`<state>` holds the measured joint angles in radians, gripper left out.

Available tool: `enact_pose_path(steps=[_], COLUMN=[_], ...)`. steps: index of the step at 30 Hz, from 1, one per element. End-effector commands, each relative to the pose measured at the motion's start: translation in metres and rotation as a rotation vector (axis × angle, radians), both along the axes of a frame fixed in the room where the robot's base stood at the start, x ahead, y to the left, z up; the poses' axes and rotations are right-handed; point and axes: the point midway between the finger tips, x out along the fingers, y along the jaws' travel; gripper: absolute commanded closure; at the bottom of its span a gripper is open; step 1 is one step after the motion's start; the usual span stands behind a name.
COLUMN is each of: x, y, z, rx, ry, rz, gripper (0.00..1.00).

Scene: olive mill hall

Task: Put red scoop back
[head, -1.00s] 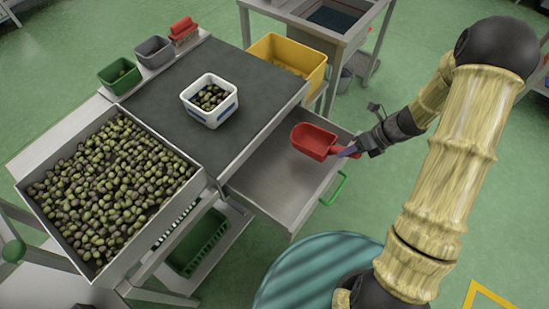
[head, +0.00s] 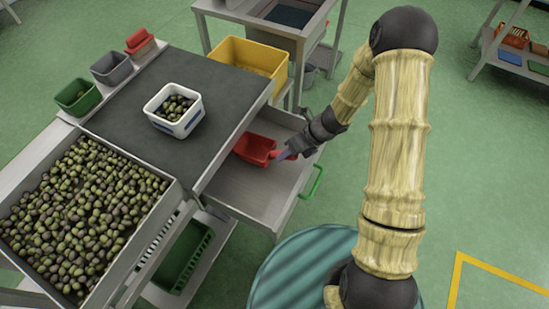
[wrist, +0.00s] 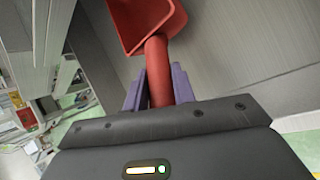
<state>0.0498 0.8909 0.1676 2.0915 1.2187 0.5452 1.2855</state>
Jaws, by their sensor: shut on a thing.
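The red scoop (head: 256,149) is at the open drawer (head: 240,190), near its back left part. My gripper (head: 287,155) is shut on the scoop's handle, coming in from the right. In the wrist view the red handle (wrist: 157,70) runs between the two purple fingers (wrist: 158,88), with the scoop's bowl (wrist: 143,22) beyond them. The bowl is inside the drawer's outline, near the table's edge. I cannot tell whether it touches the drawer floor.
A green handle (head: 312,182) is on the drawer's front. On the dark worktop (head: 190,75) stands a white tub (head: 160,124) of olives. A large olive bin (head: 165,200) is at left, a yellow crate (head: 283,75) behind. The drawer's front part is bare.

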Motion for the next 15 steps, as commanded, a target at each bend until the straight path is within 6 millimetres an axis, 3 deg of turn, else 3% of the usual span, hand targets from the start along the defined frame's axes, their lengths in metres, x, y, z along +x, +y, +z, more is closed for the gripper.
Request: enact_pose_path(steps=[9, 15], x=[-0.005, -0.004], y=[0.036, 0.04], z=[-0.024, -0.027], rx=[0.002, 0.001], ry=[0.002, -0.002], rz=[0.003, 0.001], gripper=[1.0, 1.0])
